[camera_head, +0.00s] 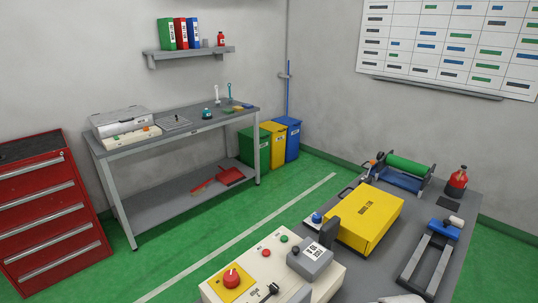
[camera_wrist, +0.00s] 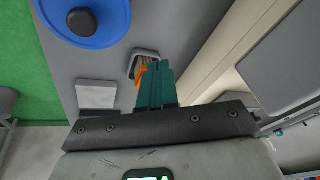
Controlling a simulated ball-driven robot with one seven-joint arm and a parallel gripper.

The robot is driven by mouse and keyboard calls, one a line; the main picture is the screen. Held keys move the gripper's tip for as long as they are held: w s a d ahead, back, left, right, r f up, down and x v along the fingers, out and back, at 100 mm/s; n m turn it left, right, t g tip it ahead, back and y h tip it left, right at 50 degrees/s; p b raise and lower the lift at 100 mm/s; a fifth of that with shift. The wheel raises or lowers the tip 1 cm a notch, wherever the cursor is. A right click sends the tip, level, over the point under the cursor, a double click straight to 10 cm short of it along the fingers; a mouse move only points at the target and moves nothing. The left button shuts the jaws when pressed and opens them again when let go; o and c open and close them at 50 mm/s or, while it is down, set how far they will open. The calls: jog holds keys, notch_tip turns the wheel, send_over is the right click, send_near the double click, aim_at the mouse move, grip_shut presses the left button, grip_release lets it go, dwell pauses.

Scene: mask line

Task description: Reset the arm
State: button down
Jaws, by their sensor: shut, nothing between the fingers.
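My gripper (camera_wrist: 157,72) shows in the wrist view as teal fingers reaching up from a dark bar. The fingers are shut together with nothing between them. They are over a grey surface (camera_wrist: 105,60), and an orange part (camera_wrist: 140,74) and a grey-rimmed opening show just behind their tips. I cannot tell whether the fingers touch these. In the head view the gripper is not clearly seen; a pale rounded part, possibly of my arm, shows at the bottom right edge.
A workbench (camera_head: 170,132) and red drawer cabinet (camera_head: 50,215) stand left. Green floor lies between.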

jog(key=shift+n+t, duration=0.4)
jog(key=shift+n, duration=0.3)
jog(key=s+d, duration=0.1)
jog(key=s, duration=0.2)
jog(key=s+r, duration=0.1)
jog(key=s, duration=0.3)
jog(key=s+d, duration=0.1)
jog(key=s, duration=0.2)
jog(key=shift+s+d+r, duration=0.15)
jog(key=shift+d+r, duration=0.05)
jog(key=shift+d, duration=0.1)
jog(key=s+d+r+n, duration=0.1)
jog(key=s+d+r, duration=0.15)
jog(key=s, duration=0.55)
jog(key=s+f+g+h+b, duration=0.1)
jog(key=s+f+g+b, duration=0.2)
jog(key=s+f, duration=0.7)
jog(key=shift+s+d+f+g+b, duration=0.25)
jog(key=shift+d+f+g+b, duration=0.1)
jog(key=shift+b, duration=0.9)
jog(key=c, duration=1.8)
grip_release()
jog(key=shift+a, duration=0.1)
